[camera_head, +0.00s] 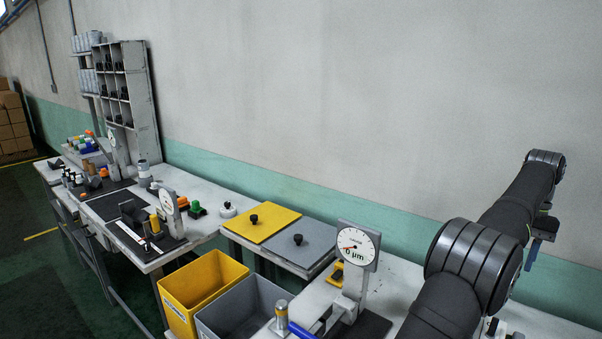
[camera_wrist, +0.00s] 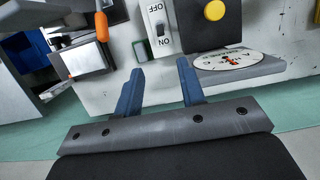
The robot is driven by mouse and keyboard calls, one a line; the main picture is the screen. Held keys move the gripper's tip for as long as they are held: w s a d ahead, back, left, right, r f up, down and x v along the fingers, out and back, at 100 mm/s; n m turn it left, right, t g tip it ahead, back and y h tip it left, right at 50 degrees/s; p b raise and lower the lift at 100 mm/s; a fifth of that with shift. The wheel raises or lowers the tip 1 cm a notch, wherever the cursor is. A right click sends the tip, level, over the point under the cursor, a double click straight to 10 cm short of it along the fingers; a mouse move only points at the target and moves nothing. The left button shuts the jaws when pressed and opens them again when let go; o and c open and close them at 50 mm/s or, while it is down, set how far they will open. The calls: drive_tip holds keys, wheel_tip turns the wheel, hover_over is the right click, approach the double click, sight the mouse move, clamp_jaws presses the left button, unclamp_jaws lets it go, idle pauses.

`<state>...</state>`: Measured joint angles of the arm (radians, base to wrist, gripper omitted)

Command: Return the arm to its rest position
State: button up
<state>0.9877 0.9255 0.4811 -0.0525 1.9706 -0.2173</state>
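My gripper (camera_wrist: 160,68) shows in the wrist view with its two blue fingers apart. Nothing is between them. An ON/OFF switch plate (camera_wrist: 161,27) lies beyond the fingertips, apart from them. In the head view my dark arm (camera_head: 450,300) rises along the right side and bends at a large ribbed joint. A small blue part (camera_head: 533,255) of my arm's end hangs beside the far link; the rest is hidden behind the arm.
A dial gauge (camera_head: 357,247) stands on the near bench, left of my arm. Yellow (camera_head: 205,285) and grey bins sit at the front. Yellow and grey lidded panels (camera_head: 262,222) lie behind them. The wrist view shows a yellow button (camera_wrist: 214,10), a round dial (camera_wrist: 229,61) and an orange handle (camera_wrist: 101,27).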

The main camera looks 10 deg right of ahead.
sight(493, 327)
drive_tip(key=x, duration=1.7)
drive_tip(key=v, duration=1.7)
drive_tip(key=x, duration=1.7)
drive_tip(key=shift+a+f, duration=0.1)
drive_tip(key=shift+f, duration=0.1)
drive_tip(key=shift+s+r, duration=0.1)
drive_tip(key=shift+r, duration=0.15)
drive_tip(key=shift+s+a+t+h, duration=0.25)
drive_tip(key=shift+t+h, duration=0.55)
drive_tip(key=shift+s+a+f+t+h, duration=0.1)
drive_tip(key=shift+s+a+t+h, duration=0.1)
drive_tip(key=shift+t+h, duration=0.4)
drive_tip(key=shift+s+a+r+t+h, duration=0.1)
drive_tip(key=shift+s+a+t+h, duration=0.1)
drive_tip(key=shift+t+h, duration=0.4)
drive_tip(key=shift+s+a+f+t+h, duration=0.1)
drive_tip(key=shift+s+a+t+h, duration=0.1)
drive_tip(key=shift+t+h, duration=0.4)
drive_tip(key=v, duration=0.8)
drive_tip(key=shift+r, duration=0.2)
